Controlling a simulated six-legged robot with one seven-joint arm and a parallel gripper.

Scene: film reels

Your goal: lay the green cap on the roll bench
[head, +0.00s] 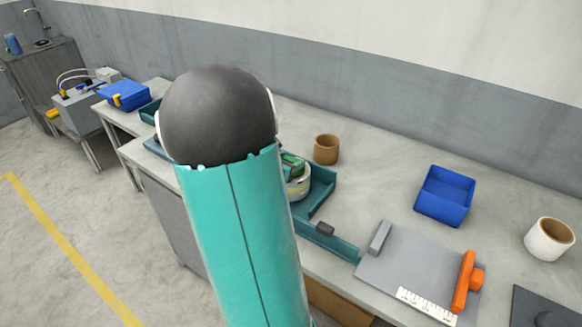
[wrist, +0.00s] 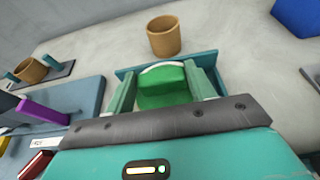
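The green cap (wrist: 163,88) shows in the wrist view as a green block between the two teal fingers of my gripper (wrist: 165,84). The fingers flank it closely; whether they press on it is not clear. A pale rounded rim shows just behind it. In the head view, a green piece (head: 292,160) shows at a white roll (head: 299,184) in a teal tray (head: 322,190), partly hidden by my arm.
A brown tube (head: 326,149) stands behind the tray. A blue bin (head: 445,195), a grey board (head: 412,265) with an orange handle (head: 464,280) and a white roll (head: 549,240) lie to the right. The wrist view shows a blue mat (wrist: 82,96) at left. Bare bench lies between the tube and bin.

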